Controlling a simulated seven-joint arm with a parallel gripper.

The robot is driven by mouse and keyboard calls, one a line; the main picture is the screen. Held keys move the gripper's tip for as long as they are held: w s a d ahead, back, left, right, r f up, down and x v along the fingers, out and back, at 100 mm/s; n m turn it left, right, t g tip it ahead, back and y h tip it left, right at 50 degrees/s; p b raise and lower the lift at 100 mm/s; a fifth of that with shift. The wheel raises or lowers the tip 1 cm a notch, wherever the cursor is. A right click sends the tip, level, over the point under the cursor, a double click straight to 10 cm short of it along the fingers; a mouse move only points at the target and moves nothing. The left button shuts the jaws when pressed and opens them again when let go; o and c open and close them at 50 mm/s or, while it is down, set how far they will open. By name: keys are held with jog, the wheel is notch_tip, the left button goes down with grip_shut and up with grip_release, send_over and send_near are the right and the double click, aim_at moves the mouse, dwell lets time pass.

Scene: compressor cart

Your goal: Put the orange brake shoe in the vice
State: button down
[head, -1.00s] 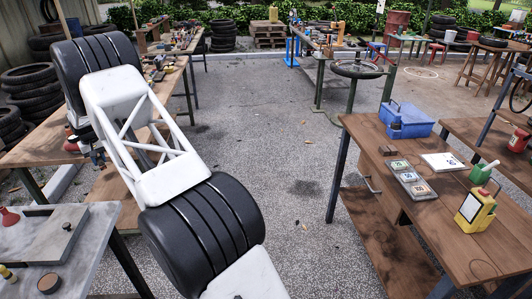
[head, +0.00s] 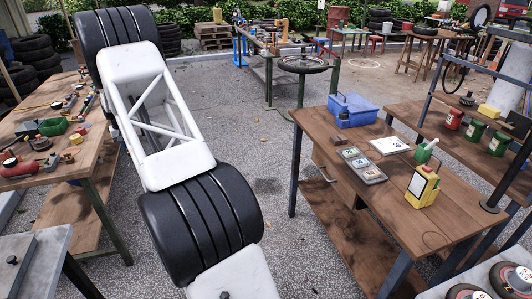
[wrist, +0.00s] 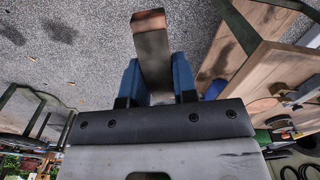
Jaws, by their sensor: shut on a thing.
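In the wrist view, my gripper (wrist: 157,62) has its two blue fingers closed on the sides of a curved strip, which I take to be the brake shoe (wrist: 153,48). Its visible face is grey-brown, with a rusty orange end pointing away from the gripper. It is held clear over the grey ground. The head view shows my arm, but the gripper and the shoe are not visible there. I cannot clearly make out a vice; a blue upright tool (head: 240,48) on the far workbench is too small to identify.
A cluttered wooden table (head: 95,160) stands at left. The gravel between is open.

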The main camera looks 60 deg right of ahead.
jog(key=s+d+r+m, duration=0.1)
jog(key=s+d+m, duration=0.1)
jog(key=s+d, duration=1.05)
jog(key=s+d+r+m, duration=0.1)
jog(key=s+d+m, duration=0.1)
jog(key=s+d, duration=0.8)
jog(key=s+d+r+m, duration=0.15)
jog(key=s+d, duration=0.45)
jog(key=s, duration=0.9)
jog(key=s+d+r+m, duration=0.1)
jog(key=s+d+m, duration=0.2)
jog(key=s+d, duration=0.7)
jog(key=s+d+r+m, duration=0.1)
jog(key=s+m, duration=0.3)
jog(key=s, duration=2.6)
jog(key=s+a+m, duration=0.2)
jog(key=s+a, duration=0.1)
jog(key=s, duration=1)
jog(key=s+a+r+m, duration=0.1)
jog(key=s+a+m, duration=0.1)
jog(key=s, duration=1.2)
jog(key=shift+a, duration=0.55)
jog(key=shift+f, duration=3.1)
